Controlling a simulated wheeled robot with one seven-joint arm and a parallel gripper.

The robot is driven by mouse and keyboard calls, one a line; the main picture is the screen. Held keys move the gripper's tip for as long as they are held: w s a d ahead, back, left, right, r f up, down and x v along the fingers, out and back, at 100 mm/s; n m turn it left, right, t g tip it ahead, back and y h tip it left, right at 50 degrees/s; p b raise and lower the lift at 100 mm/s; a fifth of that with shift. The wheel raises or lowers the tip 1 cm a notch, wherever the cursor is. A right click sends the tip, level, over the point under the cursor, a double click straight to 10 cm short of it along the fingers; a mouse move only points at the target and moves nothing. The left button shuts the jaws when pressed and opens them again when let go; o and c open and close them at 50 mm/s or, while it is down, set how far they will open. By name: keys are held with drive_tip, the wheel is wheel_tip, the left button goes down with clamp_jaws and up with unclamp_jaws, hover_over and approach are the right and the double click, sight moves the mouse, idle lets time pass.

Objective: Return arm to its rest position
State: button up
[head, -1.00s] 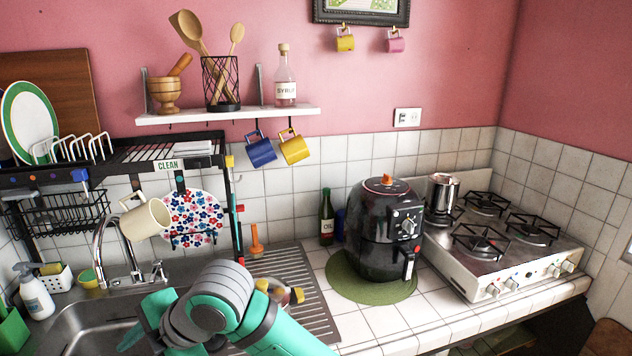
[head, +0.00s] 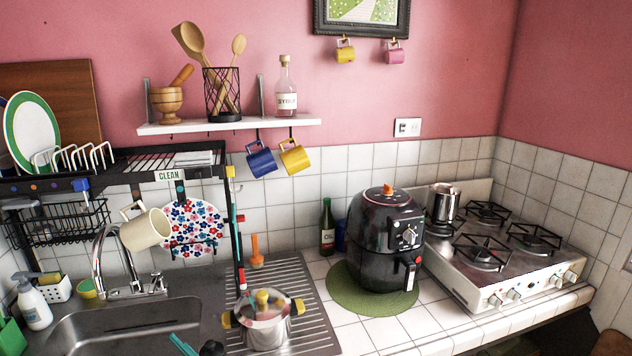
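My arm is almost wholly out of the head view. A steel pot with yellow handles and a yellow lid knob (head: 262,318) stands upright on the ribbed drainboard (head: 312,312), right of the sink. Nothing of mine touches the pot in this view.
The sink (head: 105,328) is at lower left under the black dish rack (head: 120,165). A black air fryer (head: 385,240) stands on a green mat (head: 345,292). A stove (head: 500,255) is at right. Mugs hang below the wall shelf (head: 230,122).

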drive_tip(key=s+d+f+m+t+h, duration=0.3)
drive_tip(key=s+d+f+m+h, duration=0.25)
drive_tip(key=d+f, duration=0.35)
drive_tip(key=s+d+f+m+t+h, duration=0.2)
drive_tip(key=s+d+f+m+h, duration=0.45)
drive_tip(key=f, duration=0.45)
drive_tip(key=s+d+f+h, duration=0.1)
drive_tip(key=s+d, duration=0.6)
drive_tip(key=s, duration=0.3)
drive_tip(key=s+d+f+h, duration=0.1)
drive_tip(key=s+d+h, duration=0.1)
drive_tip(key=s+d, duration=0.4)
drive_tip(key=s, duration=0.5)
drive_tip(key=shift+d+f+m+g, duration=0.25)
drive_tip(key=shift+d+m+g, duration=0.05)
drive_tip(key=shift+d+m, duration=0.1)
